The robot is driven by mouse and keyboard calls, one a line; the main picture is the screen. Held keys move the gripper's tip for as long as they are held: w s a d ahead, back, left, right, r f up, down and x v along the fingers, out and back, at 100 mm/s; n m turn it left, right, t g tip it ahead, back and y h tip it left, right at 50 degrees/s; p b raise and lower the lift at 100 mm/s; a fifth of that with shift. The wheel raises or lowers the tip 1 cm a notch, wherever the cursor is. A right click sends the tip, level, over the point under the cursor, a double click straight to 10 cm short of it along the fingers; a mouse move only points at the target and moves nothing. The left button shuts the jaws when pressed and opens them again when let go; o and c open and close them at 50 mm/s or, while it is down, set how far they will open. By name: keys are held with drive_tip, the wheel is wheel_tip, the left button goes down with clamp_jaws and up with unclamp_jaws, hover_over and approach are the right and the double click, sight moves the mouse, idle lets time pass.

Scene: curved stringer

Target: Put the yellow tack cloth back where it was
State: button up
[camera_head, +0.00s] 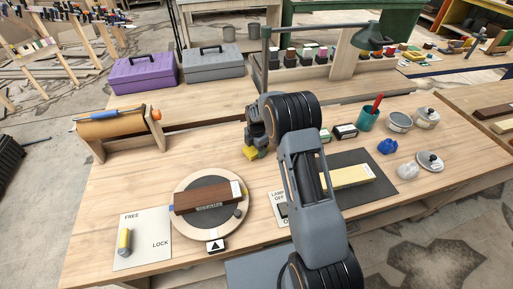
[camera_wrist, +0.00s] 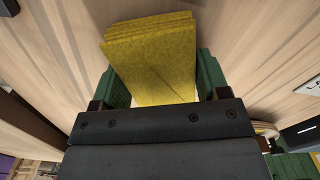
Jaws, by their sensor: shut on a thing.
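The yellow tack cloth (camera_wrist: 152,58) is a folded, layered pad between the green fingers of my gripper (camera_wrist: 158,85) in the wrist view. My gripper is shut on it. In the head view the cloth (camera_head: 250,153) shows as a small yellow patch below my gripper (camera_head: 257,150), over the back middle of the workbench (camera_head: 165,165). I cannot tell whether the cloth touches the bench top. My arm hides part of the bench behind and below it.
A round turntable (camera_head: 188,226) bearing a dark wood piece stands at front left, beside a FREE/LOCK card (camera_head: 152,226). A roll on a wooden stand (camera_head: 110,130) is at back left. A dark mat (camera_head: 378,182), teal cup (camera_head: 367,121), blue lump (camera_head: 387,146) and metal pots (camera_head: 400,121) are right.

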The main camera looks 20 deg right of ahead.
drive_tip(key=o, duration=0.8)
drive_tip(key=shift+f, duration=0.1)
drive_tip(key=s+r+m+b, duration=0.1)
drive_tip(key=s+r+m, duration=0.1)
drive_tip(key=r, duration=0.7)
drive_tip(key=s+r+m, duration=0.2)
drive_tip(key=s+r, duration=0.1)
drive_tip(key=r, duration=0.6)
drive_tip(key=shift+s+a+r+m+t, duration=0.1)
drive_tip(key=shift+s+r+m+t, duration=0.5)
drive_tip(key=shift+s+m, duration=2.85)
drive_tip(key=shift+s+r+m+t, duration=0.6)
drive_tip(key=shift+s+m, duration=2.1)
drive_tip(key=shift+s, duration=1.45)
drive_tip(key=shift+s+a+r+m+t, duration=0.1)
drive_tip(key=shift+s+r+m+t, duration=0.5)
drive_tip(key=shift+s+m, duration=2.85)
